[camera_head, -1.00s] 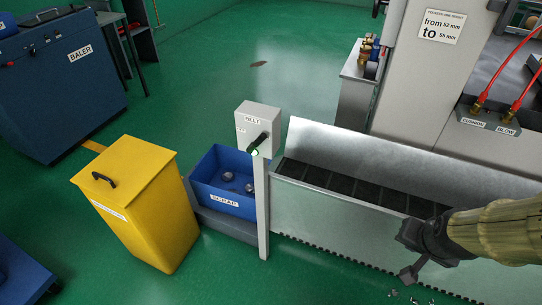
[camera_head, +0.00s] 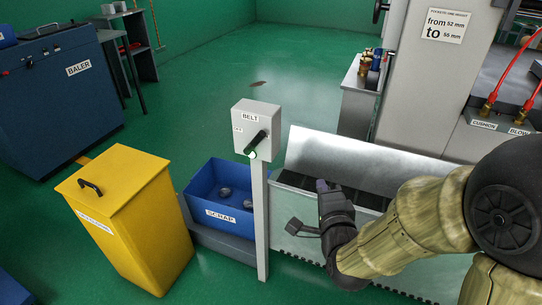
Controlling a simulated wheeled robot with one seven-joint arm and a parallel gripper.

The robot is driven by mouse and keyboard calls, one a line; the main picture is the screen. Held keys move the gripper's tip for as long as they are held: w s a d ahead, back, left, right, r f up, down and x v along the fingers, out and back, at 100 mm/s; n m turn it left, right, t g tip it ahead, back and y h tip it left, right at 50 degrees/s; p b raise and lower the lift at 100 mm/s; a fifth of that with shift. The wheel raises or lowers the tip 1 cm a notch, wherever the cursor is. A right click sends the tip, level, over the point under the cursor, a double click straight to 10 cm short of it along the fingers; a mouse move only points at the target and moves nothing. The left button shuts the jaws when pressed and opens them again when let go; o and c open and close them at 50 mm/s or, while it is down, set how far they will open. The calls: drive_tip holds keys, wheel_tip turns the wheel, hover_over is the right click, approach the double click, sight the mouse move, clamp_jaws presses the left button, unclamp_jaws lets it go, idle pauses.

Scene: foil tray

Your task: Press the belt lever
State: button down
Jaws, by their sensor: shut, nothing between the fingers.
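The belt lever (camera_head: 256,142) is a dark handle with a pale green tip at its lower left. It sits on the front of a grey box labelled BELT (camera_head: 250,118), on top of a grey post (camera_head: 261,220). The lever slants down to the left. My gripper (camera_head: 298,228) is shut and empty. It is to the right of the post and lower in the picture than the lever, in front of the metal conveyor trough, and apart from the lever. Its fingertips point left, and the lever is unobstructed.
A blue SCRAP bin (camera_head: 216,213) with a few grey pieces stands left of the post. A yellow lidded bin (camera_head: 130,215) is farther left. The metal conveyor trough (camera_head: 345,155) runs right behind my arm. A blue BALER (camera_head: 60,90) stands at the back left.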

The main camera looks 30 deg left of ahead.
sight(257, 140)
drive_tip(key=s+a+r+m+t+y+b, duration=0.1)
drive_tip(key=s+a+m+t+y+b, duration=0.1)
drive_tip(key=s+a+m+y+b, duration=0.1)
drive_tip(key=s+a+m, duration=0.1)
drive_tip(key=s+a, duration=0.1)
drive_tip(key=shift+a+r+t, duration=0.15)
drive_tip(key=shift+a+t, duration=0.15)
drive_tip(key=shift+a, duration=0.05)
drive_tip(key=shift+w, duration=0.1)
drive_tip(key=w+a+r, duration=0.1)
drive_tip(key=w+a, duration=0.1)
drive_tip(key=a, duration=0.1)
drive_tip(key=w+a+r, duration=0.1)
drive_tip(key=w+a, duration=0.2)
drive_tip(key=w+a+r, duration=0.1)
drive_tip(key=w+a, duration=0.2)
drive_tip(key=shift+w+a+r, duration=0.15)
drive_tip(key=shift+a+r, duration=0.1)
drive_tip(key=shift+r, duration=0.05)
drive_tip(key=shift+w+r+y+p, duration=0.15)
drive_tip(key=shift+r+y+p, duration=0.05)
drive_tip(key=shift+y+p, duration=0.15)
